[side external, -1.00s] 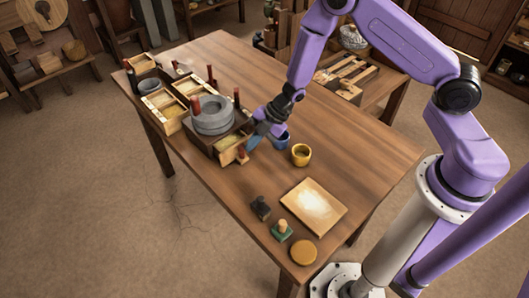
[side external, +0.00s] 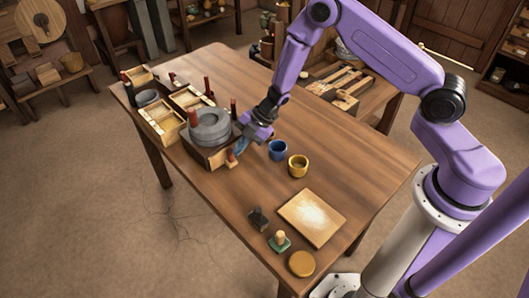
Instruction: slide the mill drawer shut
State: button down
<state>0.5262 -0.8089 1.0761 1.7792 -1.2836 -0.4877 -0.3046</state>
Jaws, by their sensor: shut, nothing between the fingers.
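The mill (side external: 209,126) is a round grey stone with red upright handles, set on a dark box on the table. Its small pale wooden drawer (side external: 225,162) is at the box's right front corner and looks nearly or fully in. A red-brown knob (side external: 231,156) is on the drawer's front. My gripper (side external: 241,147) is shut and empty, pointing down at the drawer's front beside the knob. Its tips look close to or touching the front; I cannot tell which.
A blue cup (side external: 277,150) and a yellow cup (side external: 298,166) stand right of my gripper. A pale board (side external: 311,217), a dark block (side external: 258,219), a green-based stamp (side external: 279,241) and a round lid (side external: 301,263) lie nearer. Grain-filled wooden boxes (side external: 163,124) adjoin the mill's left. The table's right side is clear.

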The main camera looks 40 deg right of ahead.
jog(key=s, duration=0.1)
jog(key=s+d, duration=0.2)
jog(key=shift+s+d+r, duration=0.15)
jog(key=shift+s+r, duration=0.2)
jog(key=s+d+r+m+t+h, duration=0.1)
jog(key=s+r+m+h, duration=0.2)
jog(key=r, duration=0.6)
jog(key=s+d+r+m+t+h, duration=0.1)
jog(key=s+d+r+m+h, duration=0.1)
jog(key=s+r, duration=0.6)
jog(key=s+d+r+m+g, duration=0.1)
jog(key=s+r, duration=0.1)
jog(key=s, duration=0.5)
jog(key=s+d+r+m+g, duration=0.1)
jog(key=s+r+m+g, duration=0.1)
jog(key=s, duration=0.4)
jog(key=s+d+r+m+g+h, duration=0.1)
jog(key=s+r, duration=0.2)
jog(key=s, duration=0.4)
jog(key=shift+s+d+m+g, duration=0.3)
jog(key=shift+s+g, duration=0.05)
jog(key=shift+g, duration=0.05)
